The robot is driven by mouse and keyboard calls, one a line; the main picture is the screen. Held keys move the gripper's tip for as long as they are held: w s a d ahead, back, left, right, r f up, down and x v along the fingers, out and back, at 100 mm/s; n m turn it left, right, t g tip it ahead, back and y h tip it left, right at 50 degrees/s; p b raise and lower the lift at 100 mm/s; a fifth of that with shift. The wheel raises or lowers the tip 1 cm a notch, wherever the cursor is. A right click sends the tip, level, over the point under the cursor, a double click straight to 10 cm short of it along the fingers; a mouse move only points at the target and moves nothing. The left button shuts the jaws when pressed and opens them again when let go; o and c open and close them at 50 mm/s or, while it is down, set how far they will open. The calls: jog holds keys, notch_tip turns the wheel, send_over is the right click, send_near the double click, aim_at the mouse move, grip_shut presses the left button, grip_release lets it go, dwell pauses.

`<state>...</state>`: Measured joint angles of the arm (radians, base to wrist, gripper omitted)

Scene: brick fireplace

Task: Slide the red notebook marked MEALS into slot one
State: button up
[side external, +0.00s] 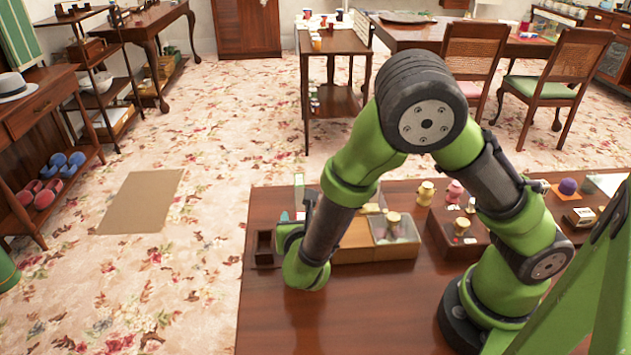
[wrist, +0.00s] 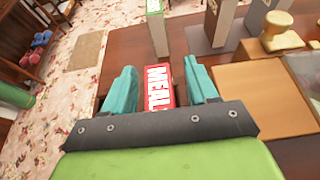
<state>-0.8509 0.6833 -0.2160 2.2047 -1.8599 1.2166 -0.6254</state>
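The red notebook (wrist: 160,86) with white lettering, of which MEAL can be read, stands between the two teal fingers of my gripper (wrist: 162,82) in the wrist view. Narrow gaps seem to show at its sides, so the fingers look open around it. Its lower end is hidden by the gripper body. In the side external view my gripper (side external: 289,238) is low over the left part of the table and the notebook is hidden behind my arm. Upright grey panels (wrist: 207,32) stand beyond the notebook; I cannot tell which slot is which.
A white panel with a green top (wrist: 157,32) stands just beyond the fingers. A wooden box (wrist: 262,98) is close on the right. A small dark box (side external: 264,247) sits at the table's left edge. The table front (side external: 340,320) is clear.

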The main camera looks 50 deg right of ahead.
jog(key=v, duration=1.7)
jog(key=s+d+m+g+y, duration=0.6)
jog(key=m+g, duration=0.3)
jog(key=m, duration=0.8)
jog(key=w+d+r+m+t+y, duration=0.2)
jog(key=d+r+m+t+y, duration=0.3)
jog(key=r+m, duration=0.8)
jog(key=d+m+t, duration=0.1)
jog(key=d, duration=0.2)
jog(key=shift+d+r+t+y, duration=0.25)
jog(key=shift+r+t+y, duration=0.05)
jog(key=shift+r, duration=0.05)
